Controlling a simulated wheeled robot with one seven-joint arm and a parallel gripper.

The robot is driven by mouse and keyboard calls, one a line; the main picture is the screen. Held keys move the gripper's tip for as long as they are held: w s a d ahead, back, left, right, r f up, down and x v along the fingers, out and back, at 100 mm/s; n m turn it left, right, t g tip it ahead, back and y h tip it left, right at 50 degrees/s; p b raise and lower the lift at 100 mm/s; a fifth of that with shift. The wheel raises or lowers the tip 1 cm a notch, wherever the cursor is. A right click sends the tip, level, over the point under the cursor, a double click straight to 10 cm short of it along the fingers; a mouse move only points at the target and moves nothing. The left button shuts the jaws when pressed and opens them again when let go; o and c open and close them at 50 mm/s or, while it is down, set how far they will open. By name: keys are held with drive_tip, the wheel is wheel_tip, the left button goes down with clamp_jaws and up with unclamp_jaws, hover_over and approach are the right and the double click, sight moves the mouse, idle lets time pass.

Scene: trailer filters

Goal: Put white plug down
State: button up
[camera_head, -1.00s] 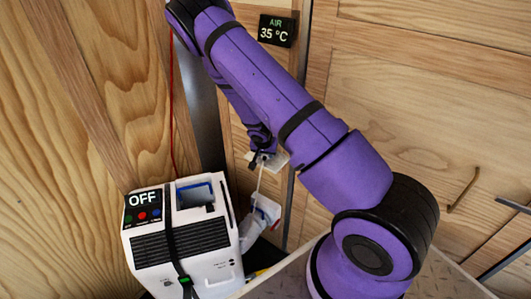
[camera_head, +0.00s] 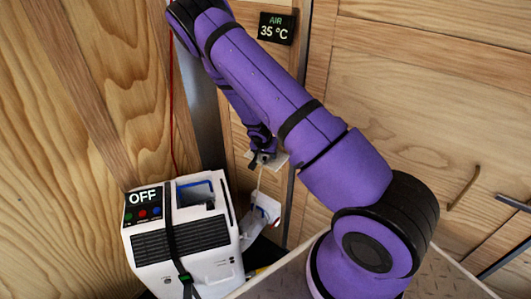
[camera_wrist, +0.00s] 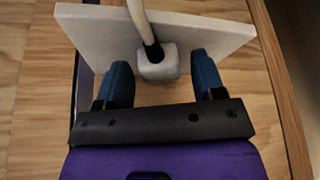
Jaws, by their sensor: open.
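The white plug (camera_wrist: 158,70) shows in the wrist camera view, with its white cable (camera_wrist: 139,18) running up out of the picture. It sits against a white plate (camera_wrist: 215,38) and appears to touch it. My gripper (camera_wrist: 162,80) is open, with one blue finger on each side of the plug and a gap on both sides. In the head view my gripper (camera_head: 262,158) is small and dark beside the white plate (camera_head: 280,160). The cable (camera_head: 257,188) hangs below it. The plug itself is hard to make out there.
A white machine (camera_head: 205,265) with an OFF screen (camera_head: 143,198) stands at lower left, a black strap around it. A white bag-like item (camera_head: 268,208) is beside it. A display (camera_head: 277,29) reads 35 °C. Wooden walls surround the arm.

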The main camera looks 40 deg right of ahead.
drive_tip(key=shift+r, duration=0.3)
drive_tip(key=s+a+r+n+y, duration=0.1)
drive_tip(key=s+a+r, duration=0.3)
drive_tip(key=r, duration=0.9)
drive_tip(key=s+a+r+n+t, duration=0.15)
drive_tip(key=s+r, duration=0.35)
drive_tip(key=r, duration=0.7)
drive_tip(key=s+a+r+n+g+y, duration=0.1)
drive_tip(key=s+a+r, duration=0.35)
drive_tip(key=r, duration=0.85)
drive_tip(key=s+a+r+n, duration=0.1)
drive_tip(key=s+r+n, duration=0.1)
drive_tip(key=s, duration=0.4)
drive_tip(key=s+a+r+n+t+y, duration=0.1)
drive_tip(key=s+a+r+n, duration=0.1)
drive_tip(key=s+r, duration=0.3)
drive_tip(key=s+a+r+n, duration=0.2)
drive_tip(key=s+r, duration=0.1)
drive_tip(key=s, duration=0.6)
drive_tip(key=shift+s+a+r+y, duration=0.15)
drive_tip(key=shift+a+r+y, duration=0.1)
drive_tip(key=shift+r+y, duration=0.05)
drive_tip(key=shift+t, duration=0.25)
